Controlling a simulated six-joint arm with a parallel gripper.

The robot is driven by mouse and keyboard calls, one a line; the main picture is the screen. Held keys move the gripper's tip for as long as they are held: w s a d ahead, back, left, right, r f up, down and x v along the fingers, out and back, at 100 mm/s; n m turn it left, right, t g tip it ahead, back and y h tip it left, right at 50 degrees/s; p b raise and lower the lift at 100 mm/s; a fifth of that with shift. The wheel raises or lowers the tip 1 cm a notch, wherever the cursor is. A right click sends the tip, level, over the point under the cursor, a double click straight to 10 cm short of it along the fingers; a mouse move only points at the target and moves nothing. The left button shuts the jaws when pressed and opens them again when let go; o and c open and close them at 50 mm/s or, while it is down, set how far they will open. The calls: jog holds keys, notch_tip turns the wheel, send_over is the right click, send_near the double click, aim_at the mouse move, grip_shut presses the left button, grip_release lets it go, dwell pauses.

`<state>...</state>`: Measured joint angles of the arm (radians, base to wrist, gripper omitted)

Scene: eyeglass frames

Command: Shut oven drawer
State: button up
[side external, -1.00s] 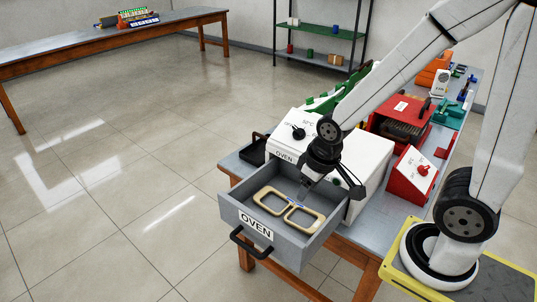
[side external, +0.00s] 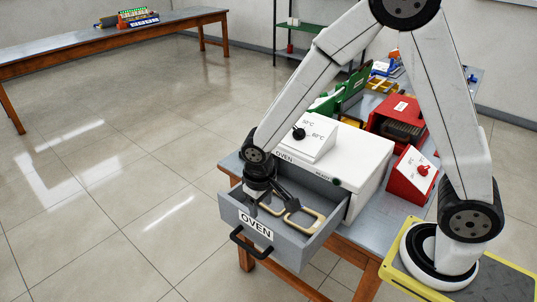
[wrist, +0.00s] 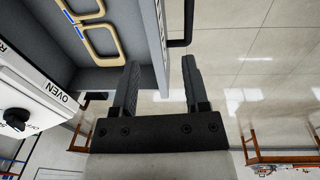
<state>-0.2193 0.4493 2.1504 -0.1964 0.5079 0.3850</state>
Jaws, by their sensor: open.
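The grey oven drawer (side external: 290,252) is pulled out of the white oven (side external: 345,158), with a black handle (side external: 248,243) on its labelled front. A tan eyeglass frame (side external: 298,222) lies inside, partly hidden by my arm. My gripper (side external: 254,204) points down at the drawer's far front corner, open and empty. In the wrist view, my gripper (wrist: 160,72) has one finger on the inner side of the drawer's front panel (wrist: 158,50) and the other on its outer side, near the handle (wrist: 181,25). Whether a finger touches the panel, I cannot tell.
A red device (side external: 412,175) and a red box (side external: 400,118) stand right of the oven on the bench. Green fixtures (side external: 350,90) are behind it. The floor (side external: 130,180) beyond the drawer front is clear.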

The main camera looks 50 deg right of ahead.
jog(key=h, duration=0.1)
send_near(243, 244)
jog(key=shift+w+f+g, duration=0.3)
jog(key=shift+f+g, duration=0.1)
jog(key=shift+f, duration=0.05)
jog(key=shift+f, duration=0.1)
jog(key=shift+d+f, duration=0.25)
jog(key=shift+f, duration=1)
jog(key=shift+d+f, duration=0.25)
jog(key=shift+f, duration=0.95)
jog(key=shift+d+f, duration=0.25)
jog(key=shift+f, duration=1)
grip_shut()
